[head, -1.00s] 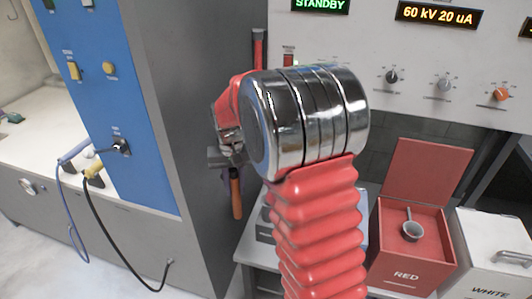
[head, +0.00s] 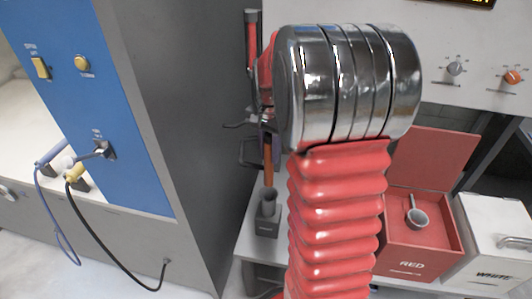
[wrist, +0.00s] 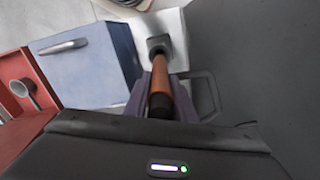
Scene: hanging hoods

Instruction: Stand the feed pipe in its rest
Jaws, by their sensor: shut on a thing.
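The feed pipe (head: 268,160) is an orange-brown tube, roughly upright in the head view. It also shows in the wrist view (wrist: 160,82), seen along its length. My gripper (wrist: 162,98) is shut on the pipe; in the head view it is mostly hidden behind my red-sleeved arm. The rest (head: 267,222) is a small dark grey block with a round cup on the bench. The pipe's lower end is directly over or at the cup. In the wrist view the rest (wrist: 158,44) lies just beyond that end. I cannot tell whether the pipe is inside it.
An open red box (head: 415,262) with a grey ladle (head: 416,214) stands right of my arm. A white box (head: 495,240) stands beside it. A blue-fronted grey cabinet (head: 190,120) rises close on the left. A blue-grey box (wrist: 85,65) shows in the wrist view.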

